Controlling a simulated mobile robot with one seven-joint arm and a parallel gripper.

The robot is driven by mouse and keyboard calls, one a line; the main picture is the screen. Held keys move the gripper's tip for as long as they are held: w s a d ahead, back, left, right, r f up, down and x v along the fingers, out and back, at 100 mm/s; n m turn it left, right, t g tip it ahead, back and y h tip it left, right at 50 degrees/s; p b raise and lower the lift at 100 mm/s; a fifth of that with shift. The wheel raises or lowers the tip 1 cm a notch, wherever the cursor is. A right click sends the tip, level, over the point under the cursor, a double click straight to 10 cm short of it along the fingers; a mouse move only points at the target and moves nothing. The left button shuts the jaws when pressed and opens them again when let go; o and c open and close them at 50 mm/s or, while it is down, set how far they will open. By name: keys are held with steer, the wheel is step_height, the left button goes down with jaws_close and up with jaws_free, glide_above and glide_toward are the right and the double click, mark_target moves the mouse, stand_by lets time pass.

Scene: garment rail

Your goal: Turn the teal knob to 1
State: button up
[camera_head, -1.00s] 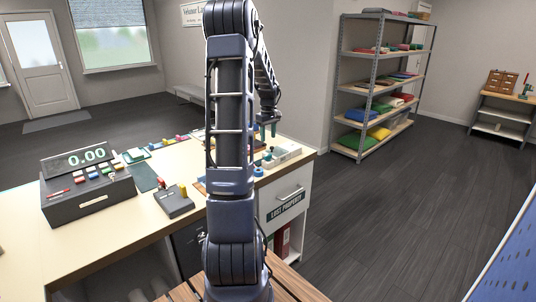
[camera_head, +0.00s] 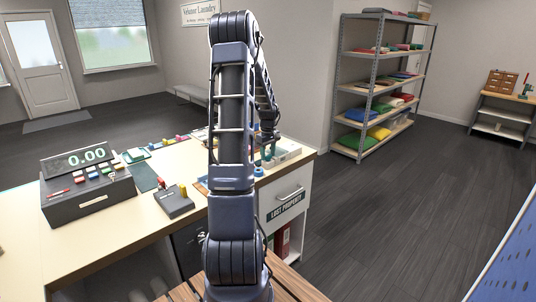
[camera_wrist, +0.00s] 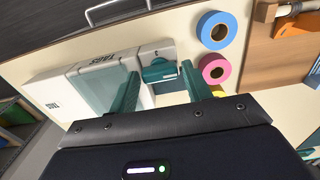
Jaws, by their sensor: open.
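The teal knob (camera_wrist: 159,71) shows in the wrist view on a light grey unit, just beyond and between my fingers. A pale bar shape crosses its top; I cannot read a number beside it. My gripper (camera_wrist: 160,84) has two teal fingers spread apart, one on each side of the knob, with gaps visible. I cannot tell whether the fingertips have come down level with it. In the head view my gripper (camera_head: 268,152) is low over the right end of the counter, and the knob cannot be made out there.
Beside the knob lie a blue tape roll (camera_wrist: 217,30) and a pink one (camera_wrist: 214,69). A box marked TAGS (camera_wrist: 108,75) stands on the other side.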

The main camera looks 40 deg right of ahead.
steer(key=c, duration=0.7)
steer(key=shift+m, duration=0.3)
steer(key=m, duration=0.3)
steer(key=shift+m, duration=0.3)
steer(key=m, duration=0.4)
steer(key=shift+m, duration=0.3)
steer(key=m, duration=0.4)
steer(key=shift+m, duration=2.5)
